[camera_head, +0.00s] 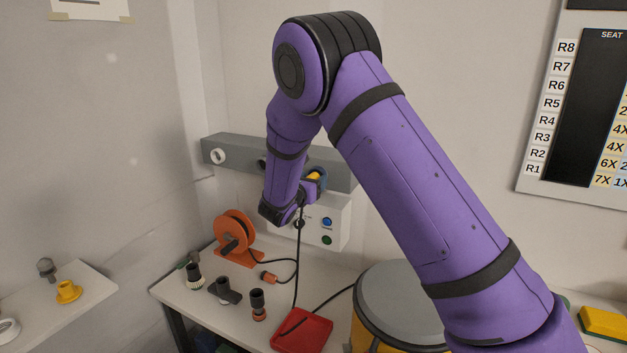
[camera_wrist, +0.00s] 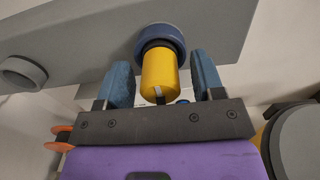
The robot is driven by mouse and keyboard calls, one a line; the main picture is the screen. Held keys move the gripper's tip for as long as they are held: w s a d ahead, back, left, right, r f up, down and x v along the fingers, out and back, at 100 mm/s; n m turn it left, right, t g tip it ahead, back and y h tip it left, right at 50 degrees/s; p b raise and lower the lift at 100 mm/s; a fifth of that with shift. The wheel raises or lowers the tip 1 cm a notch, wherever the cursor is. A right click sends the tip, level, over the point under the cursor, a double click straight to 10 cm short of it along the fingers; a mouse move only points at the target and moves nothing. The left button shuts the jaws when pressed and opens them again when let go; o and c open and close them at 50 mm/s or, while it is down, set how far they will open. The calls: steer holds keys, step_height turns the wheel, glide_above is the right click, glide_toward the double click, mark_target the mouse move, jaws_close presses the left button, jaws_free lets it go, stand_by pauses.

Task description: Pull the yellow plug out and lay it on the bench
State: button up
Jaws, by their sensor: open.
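The yellow plug (camera_wrist: 159,77) sits in a dark blue round socket (camera_wrist: 160,36) on the grey rail (camera_wrist: 90,28). Its free end points toward my gripper's palm. My gripper (camera_wrist: 164,80) is open, with one blue finger on each side of the plug. Gaps show between the plug and both fingers in the wrist view. In the head view a bit of the yellow plug (camera_head: 314,176) shows by the gripper (camera_head: 313,183), mostly hidden by my arm. The white bench (camera_head: 196,305) lies below the rail.
On the bench stand an orange cable reel (camera_head: 235,235), several dark connectors such as one at the front (camera_head: 257,304), and a red block (camera_head: 302,333). A grey-lidded yellow drum (camera_head: 405,290) is at the right. A black cable hangs below my gripper. Small bare patches remain between the connectors.

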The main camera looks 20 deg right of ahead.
steer(key=c, duration=1.1)
steer(key=shift+v, duration=2.65)
